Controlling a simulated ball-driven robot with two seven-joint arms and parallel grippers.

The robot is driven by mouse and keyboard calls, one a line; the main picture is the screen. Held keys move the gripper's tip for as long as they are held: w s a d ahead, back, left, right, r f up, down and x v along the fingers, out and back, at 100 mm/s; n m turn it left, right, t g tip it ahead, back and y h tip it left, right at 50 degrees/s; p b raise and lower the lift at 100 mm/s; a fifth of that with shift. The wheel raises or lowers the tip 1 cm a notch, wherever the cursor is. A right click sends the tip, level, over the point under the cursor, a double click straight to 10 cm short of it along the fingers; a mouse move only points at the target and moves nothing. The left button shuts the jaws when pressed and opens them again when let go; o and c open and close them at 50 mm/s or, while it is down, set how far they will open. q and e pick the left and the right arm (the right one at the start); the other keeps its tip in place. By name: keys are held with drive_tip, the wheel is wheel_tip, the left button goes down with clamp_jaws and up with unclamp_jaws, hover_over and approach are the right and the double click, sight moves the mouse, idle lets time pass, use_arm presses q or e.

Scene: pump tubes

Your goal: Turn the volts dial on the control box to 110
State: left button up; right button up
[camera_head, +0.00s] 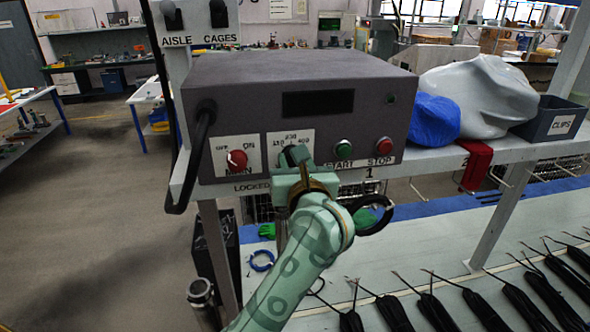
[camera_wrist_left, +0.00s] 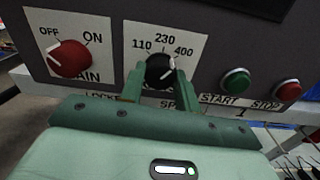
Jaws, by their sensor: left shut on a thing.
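The grey control box (camera_head: 300,85) stands on a shelf. Its black volts dial (camera_wrist_left: 159,72) sits on a white plate marked 110, 230 and 400. In the head view my left gripper (camera_head: 298,165) covers much of the dial and plate. My right gripper is not in view.
Left of the volts dial is the red main knob (camera_wrist_left: 69,58), its mark toward OFF. To the right are the green start button (camera_wrist_left: 236,81) and red stop button (camera_wrist_left: 288,91). A black cable (camera_head: 197,150) hangs at the box's left. Blue and grey bags (camera_head: 480,95) lie right of the box.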

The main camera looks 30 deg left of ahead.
use_arm(q)
drive_tip(key=n+b, duration=1.6)
drive_tip(key=b, duration=0.7)
drive_tip(key=shift+f+n, duration=0.1)
drive_tip(key=shift+n, duration=0.2)
drive_tip(key=o, duration=1)
drive_tip(key=shift+w, duration=0.1)
drive_tip(key=p+v, duration=0.1)
drive_tip(key=v, duration=1.5)
drive_tip(key=shift+d+p, duration=0.1)
drive_tip(key=shift+p, duration=0.25)
